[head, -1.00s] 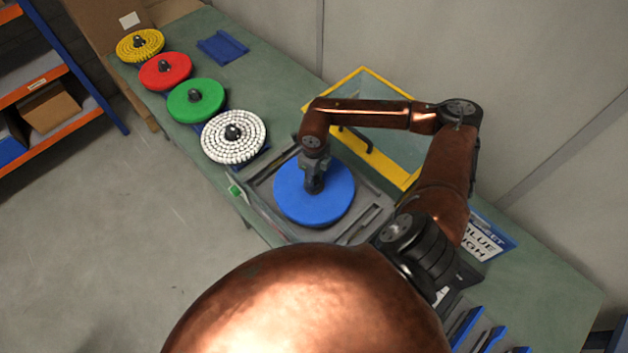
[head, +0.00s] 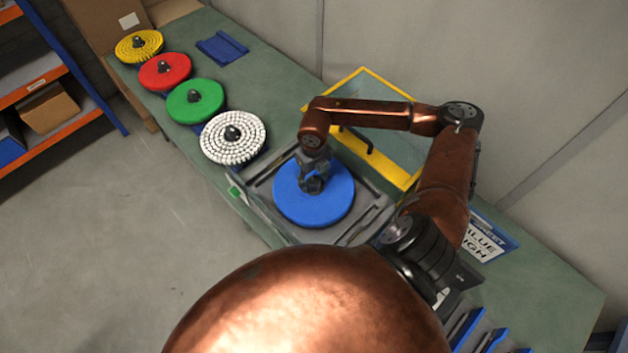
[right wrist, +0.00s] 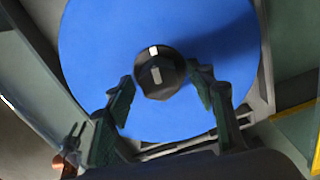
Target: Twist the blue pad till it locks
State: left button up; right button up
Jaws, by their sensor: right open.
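The blue pad (head: 300,208) is a round disc lying flat in a grey tray on the bench. It also fills most of the right wrist view (right wrist: 95,45). At its centre stands a dark knob (right wrist: 160,78) with two pale marks, one close above the other and nearly in line. My right gripper (head: 314,186) is over the pad's centre, pointing down. In the right wrist view its open fingers (right wrist: 162,88) stand on either side of the knob, with blue showing between each finger and the knob.
The grey tray (head: 372,215) surrounds the pad. White (head: 232,152), green (head: 178,110), red (head: 152,79) and yellow (head: 128,54) discs line the bench to the left. A yellow-framed clear panel (head: 372,158) is behind.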

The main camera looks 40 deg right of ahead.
notch_tip(320, 180, up, 12)
jog(key=shift+f, duration=0.25)
dwell(0.6)
notch_tip(320, 180, down, 12)
jog(key=n, duration=0.5)
dwell(0.3)
dwell(0.5)
